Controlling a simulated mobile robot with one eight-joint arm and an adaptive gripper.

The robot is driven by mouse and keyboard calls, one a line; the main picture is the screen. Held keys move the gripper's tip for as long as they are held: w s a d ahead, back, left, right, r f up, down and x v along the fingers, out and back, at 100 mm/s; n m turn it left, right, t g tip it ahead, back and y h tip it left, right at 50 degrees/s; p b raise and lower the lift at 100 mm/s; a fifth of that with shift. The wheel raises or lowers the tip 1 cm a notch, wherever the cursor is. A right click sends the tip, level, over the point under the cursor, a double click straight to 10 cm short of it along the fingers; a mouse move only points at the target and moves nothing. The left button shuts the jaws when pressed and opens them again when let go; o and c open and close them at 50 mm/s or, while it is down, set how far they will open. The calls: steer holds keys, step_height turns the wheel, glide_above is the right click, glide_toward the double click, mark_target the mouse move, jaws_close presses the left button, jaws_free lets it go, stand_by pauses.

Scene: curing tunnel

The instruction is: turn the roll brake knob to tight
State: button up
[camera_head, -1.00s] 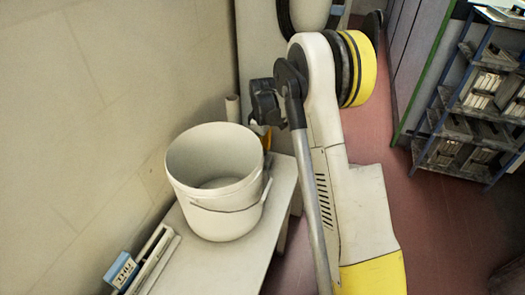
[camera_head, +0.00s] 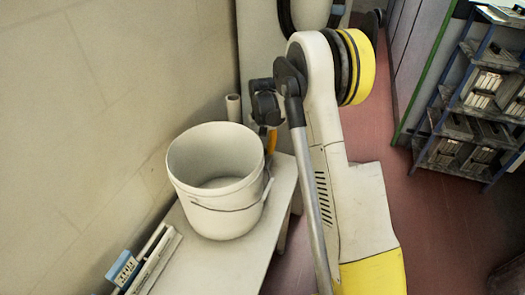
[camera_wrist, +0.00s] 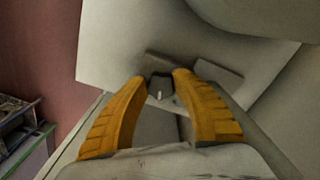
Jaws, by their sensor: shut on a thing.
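The roll brake knob (camera_wrist: 160,86) is a small dark knob with a short white mark, in the middle of the wrist view. Its white mark points roughly down in that picture. My gripper (camera_wrist: 160,84) has its two orange fingers on either side of the knob, shut on it. In the head view one orange finger of my gripper (camera_head: 272,141) shows beside the bucket, below the dark wrist. The knob is hidden in the head view. No tight marking is readable.
A white bucket (camera_head: 184,210) stands on a pale bench (camera_head: 215,262) close to my gripper. A pale tube (camera_head: 233,107) stands behind it. A small blue-and-white box (camera_head: 122,269) lies at lower left. A blue shelf rack (camera_head: 447,118) stands right, beyond open red floor.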

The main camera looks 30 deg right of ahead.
mark_target(262, 151)
steer(key=shift+m, duration=1.3)
steer(key=o, duration=1.2)
step_height(262, 151, up, 12)
